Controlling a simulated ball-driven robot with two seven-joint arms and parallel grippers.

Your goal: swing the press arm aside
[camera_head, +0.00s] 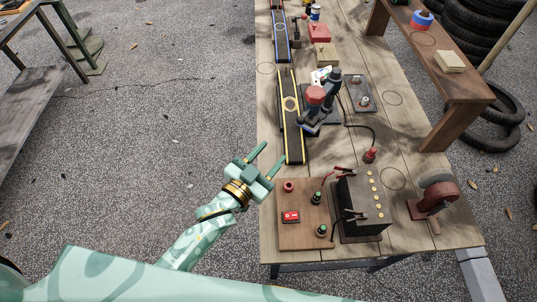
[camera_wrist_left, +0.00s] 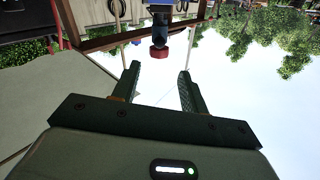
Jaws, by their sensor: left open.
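The press (camera_head: 333,78) stands on the table, a dark post on a dark base with a red round part (camera_head: 315,95) at its left. I take this part to be on the press arm, which lies over or beside the yellow-edged belt. My left gripper (camera_head: 274,154) is open and empty, at the table's left edge, nearer to me than the press and apart from it. In the left wrist view a dark part with a red knob (camera_wrist_left: 159,53) shows beyond the open fingers (camera_wrist_left: 158,78); it looks like the press. My right gripper is not in view.
The yellow-edged belt (camera_head: 291,125) runs beside the press. A wooden panel with a red switch (camera_head: 291,217), a dark box with clamps (camera_head: 362,205) and a red grinder-like tool (camera_head: 433,200) stand at the near end. A cable runs right of the press. Open ground lies left of the table.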

